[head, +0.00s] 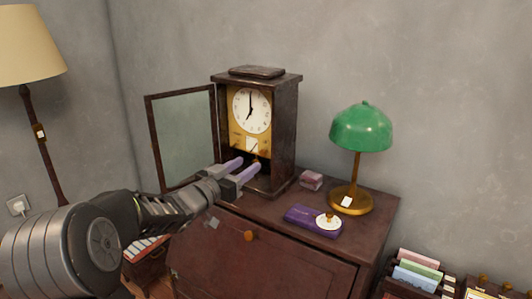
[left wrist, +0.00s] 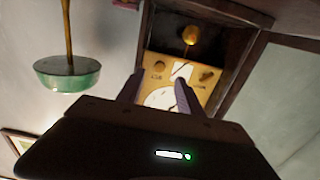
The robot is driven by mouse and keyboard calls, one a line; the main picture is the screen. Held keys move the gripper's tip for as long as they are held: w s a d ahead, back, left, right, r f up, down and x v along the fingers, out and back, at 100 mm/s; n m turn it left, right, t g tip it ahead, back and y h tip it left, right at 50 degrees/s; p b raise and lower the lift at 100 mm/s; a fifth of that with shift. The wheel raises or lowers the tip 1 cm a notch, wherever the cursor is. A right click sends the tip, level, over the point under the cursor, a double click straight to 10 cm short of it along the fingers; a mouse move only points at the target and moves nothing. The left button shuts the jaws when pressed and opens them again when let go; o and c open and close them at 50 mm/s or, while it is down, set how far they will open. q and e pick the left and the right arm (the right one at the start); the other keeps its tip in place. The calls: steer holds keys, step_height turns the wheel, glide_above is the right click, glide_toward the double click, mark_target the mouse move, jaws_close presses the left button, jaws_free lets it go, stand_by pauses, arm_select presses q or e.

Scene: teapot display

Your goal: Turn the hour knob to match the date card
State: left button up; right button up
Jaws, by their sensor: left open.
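A dark wooden clock (head: 288,120) stands on the desk with its glass door (head: 185,135) swung open to the left. Its white dial (head: 244,103) reads about seven o'clock. Below the dial, a gold panel holds a small white card (head: 250,145), its writing too small to read. In the left wrist view, which is upside down, the card (left wrist: 182,71) sits between two small knobs, one at left (left wrist: 158,65) and one at right (left wrist: 207,75); their labels are blurred. My left gripper (head: 247,168) is open and empty, its purple fingers before the clock's lower opening. My right gripper is out of view.
A brass pendulum bob (left wrist: 190,35) hangs in the case. Right of the clock are a small pinkish box (head: 311,180), a purple box with a round white dial (head: 305,219) and a green-shaded lamp (head: 361,129). The open door stands close to my left arm.

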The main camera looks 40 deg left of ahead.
mark_target(262, 154)
arm_select(q)
steer(key=shift+w+a+p, duration=0.1)
steer(key=shift+w+p, duration=0.75)
steer(key=shift+w, duration=2.9)
steer(key=shift+c, duration=0.4)
jaws_close()
